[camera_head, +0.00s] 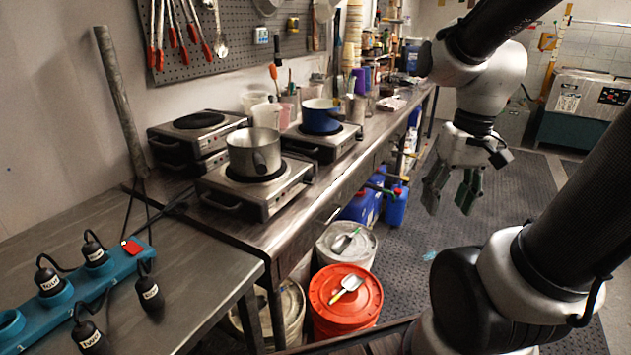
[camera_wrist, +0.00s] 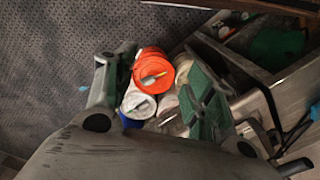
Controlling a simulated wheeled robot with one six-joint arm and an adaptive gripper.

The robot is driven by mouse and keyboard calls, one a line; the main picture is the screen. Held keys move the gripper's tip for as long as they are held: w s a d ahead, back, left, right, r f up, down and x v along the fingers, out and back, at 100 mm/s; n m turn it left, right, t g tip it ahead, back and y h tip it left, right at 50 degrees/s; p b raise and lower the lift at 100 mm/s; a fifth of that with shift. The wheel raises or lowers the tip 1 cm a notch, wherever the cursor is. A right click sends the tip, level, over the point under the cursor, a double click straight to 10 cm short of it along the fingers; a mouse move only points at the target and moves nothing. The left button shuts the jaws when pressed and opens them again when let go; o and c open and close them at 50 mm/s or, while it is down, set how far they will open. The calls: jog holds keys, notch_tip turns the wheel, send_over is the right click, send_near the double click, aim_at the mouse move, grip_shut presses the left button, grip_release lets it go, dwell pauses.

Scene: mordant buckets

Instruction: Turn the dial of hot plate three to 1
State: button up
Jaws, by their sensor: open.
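Several hot plates stand on the steel bench. The front hot plate (camera_head: 248,198) carries a steel pot (camera_head: 254,152). Another hot plate (camera_head: 326,149) behind it carries a blue pot (camera_head: 321,117). A bare hot plate (camera_head: 199,128) sits stacked on another unit at the left. I cannot tell which is hot plate three; no number is readable on them. Dial settings are too small to read. My gripper (camera_head: 453,193) is open and empty, over the floor to the right of the bench and apart from the hot plates. Its fingers also show in the wrist view (camera_wrist: 152,88).
An orange-lidded bucket (camera_head: 328,297) with a scoop and a white bucket (camera_head: 345,243) stand beside the bench. A teal power strip (camera_head: 130,262) with labelled black plugs lies on the near-left table. Blue jugs (camera_head: 362,206) stand under the bench. The dark floor mat has free room.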

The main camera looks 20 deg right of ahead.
jog(key=a+f+m+g+y, duration=0.3)
jog(key=a+f+m+y, duration=0.35)
jog(key=f, duration=0.25)
jog(key=m+t+y, duration=0.6)
jog(key=m+t, duration=1)
send_near(314, 180)
jog(key=x, duration=0.2)
jog(key=shift+h, duration=0.25)
jog(key=x, duration=0.7)
jog(key=shift+a+r, duration=0.2)
jog(key=c, duration=1)
